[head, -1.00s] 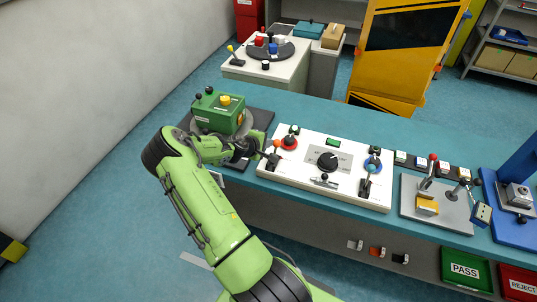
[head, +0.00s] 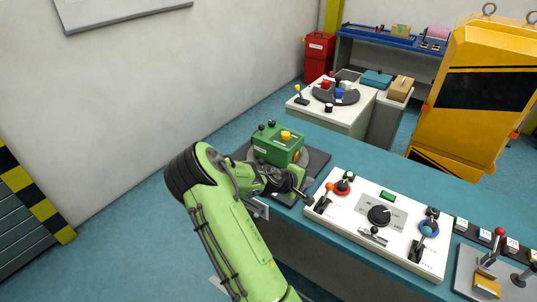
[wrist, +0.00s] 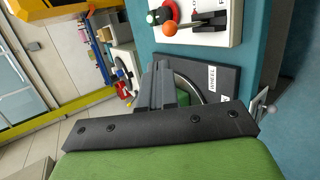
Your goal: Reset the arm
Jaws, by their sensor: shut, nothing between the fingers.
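My green arm reaches over the near edge of the teal bench in the head view. My gripper (head: 306,196) is shut and empty. It hangs beside the left end of the white control panel (head: 345,237), close to the lever with the orange knob (head: 329,186); I cannot tell whether it touches. In the wrist view the grey fingers (wrist: 165,82) are together, and the lever's orange knob (wrist: 170,28) shows beyond them, apart. A green box with a yellow button (head: 279,145) stands on a dark round plate behind my gripper.
The panel also carries a black dial (head: 379,215) and a lever by a blue ring (head: 428,228). A grey lever plate (head: 480,285) lies further right. A white side table (head: 345,117) and a yellow cabinet (head: 480,95) stand behind. A wall is at left.

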